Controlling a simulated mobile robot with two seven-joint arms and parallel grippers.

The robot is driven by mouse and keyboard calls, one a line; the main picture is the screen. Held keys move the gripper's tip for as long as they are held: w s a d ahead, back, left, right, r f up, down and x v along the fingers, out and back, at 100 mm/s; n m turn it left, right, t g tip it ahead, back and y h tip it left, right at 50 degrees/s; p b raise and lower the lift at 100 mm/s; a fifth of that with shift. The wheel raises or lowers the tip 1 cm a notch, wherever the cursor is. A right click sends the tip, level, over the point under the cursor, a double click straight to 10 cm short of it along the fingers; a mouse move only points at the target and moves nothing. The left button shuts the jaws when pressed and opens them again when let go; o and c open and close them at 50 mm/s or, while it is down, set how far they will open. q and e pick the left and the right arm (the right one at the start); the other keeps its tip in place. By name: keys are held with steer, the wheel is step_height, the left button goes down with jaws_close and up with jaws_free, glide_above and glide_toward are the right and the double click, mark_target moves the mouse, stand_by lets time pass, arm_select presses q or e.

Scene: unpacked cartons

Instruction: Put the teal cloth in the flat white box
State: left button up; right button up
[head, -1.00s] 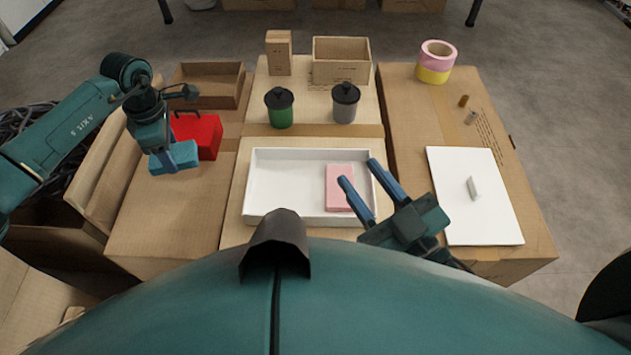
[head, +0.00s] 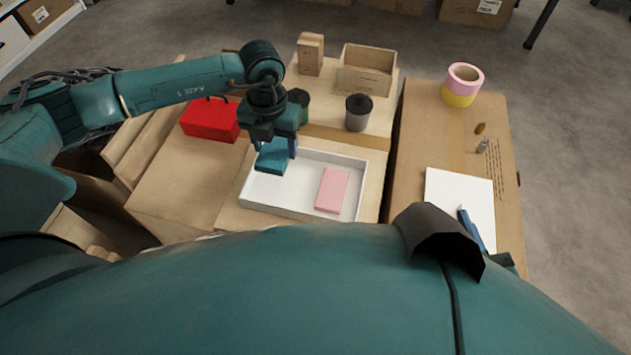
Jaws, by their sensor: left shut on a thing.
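The flat white box (head: 300,208) lies open on the middle carton. A pink block (head: 332,190) lies inside it on the right. My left gripper (head: 275,150) is shut on the teal cloth (head: 271,162), a folded flat piece, and holds it over the left end of the box. I cannot tell whether the cloth touches the box floor. My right gripper (head: 480,232) shows only in part at the lower right, over the white board; its jaws are mostly hidden behind my body.
A red box (head: 210,119) sits left of the white box. A green canister (head: 300,104), partly behind my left arm, and a grey canister (head: 358,112) stand behind it. A white board (head: 452,193) and a pink-yellow tape stack (head: 461,86) are on the right carton.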

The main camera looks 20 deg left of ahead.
arm_select(q)
step_height(320, 180, down, 9)
steer(key=b, duration=0.2)
steer(key=shift+b, duration=0.35)
steer(key=shift+f, duration=0.4)
arm_select(e)
steer(key=shift+a+r+n+t+y, duration=0.1)
steer(key=shift+a+n+t+y, duration=0.45)
steer(key=shift+n+t+y, duration=0.25)
arm_select(q)
steer(key=shift+f, duration=0.2)
steer(key=o, duration=1)
steer(key=shift+c, duration=0.2)
